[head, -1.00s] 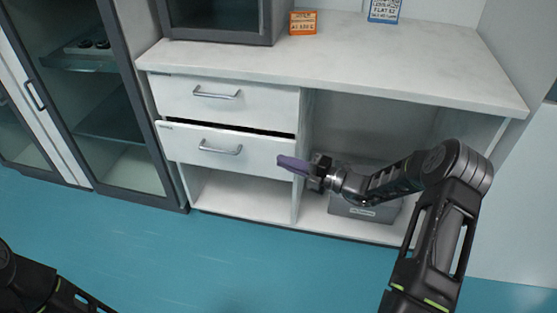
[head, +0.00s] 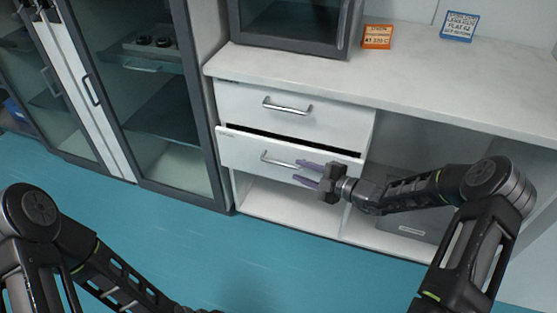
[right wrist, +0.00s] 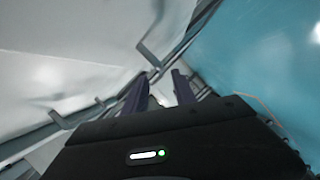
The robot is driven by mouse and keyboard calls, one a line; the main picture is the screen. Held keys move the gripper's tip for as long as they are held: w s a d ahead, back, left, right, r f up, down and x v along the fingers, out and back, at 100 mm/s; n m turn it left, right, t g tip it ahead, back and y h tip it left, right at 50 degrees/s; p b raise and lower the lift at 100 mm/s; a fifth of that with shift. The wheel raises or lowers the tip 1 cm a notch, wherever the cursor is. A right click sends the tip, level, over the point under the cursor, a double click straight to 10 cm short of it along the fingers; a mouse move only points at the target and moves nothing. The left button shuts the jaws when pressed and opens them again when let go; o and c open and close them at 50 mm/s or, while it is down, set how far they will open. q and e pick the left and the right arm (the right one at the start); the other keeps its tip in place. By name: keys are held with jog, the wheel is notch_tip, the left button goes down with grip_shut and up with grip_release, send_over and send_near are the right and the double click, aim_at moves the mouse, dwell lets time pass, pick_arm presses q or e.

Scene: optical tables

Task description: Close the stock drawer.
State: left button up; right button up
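The lower drawer (head: 240,149) of the white cabinet stands slightly out, with a dark gap along its top edge. I take it to be the stock drawer; its small label is too small to read. It has a metal bar handle (head: 278,160). My right gripper (head: 306,173) is open, with its two purple fingers apart and nothing between them. Its tips are in front of the drawer's right half, close to the handle's right end; I cannot tell whether they touch. The right wrist view shows the fingers (right wrist: 163,82) pointing toward white fronts and handles.
The upper drawer (head: 240,103) looks shut. Below and right are open bays, with a grey bin (head: 412,226) in the right one. The countertop (head: 430,95) holds a dark-framed box (head: 292,45) and two small signs. A glass-door cabinet (head: 150,110) stands left. The blue floor is clear.

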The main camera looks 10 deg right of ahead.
aim_at(288, 166)
jog(key=shift+s+d+f, duration=0.1)
dwell(0.3)
jog(key=shift+b+x, duration=0.7)
jog(key=shift+x, duration=3.25)
grip_shut()
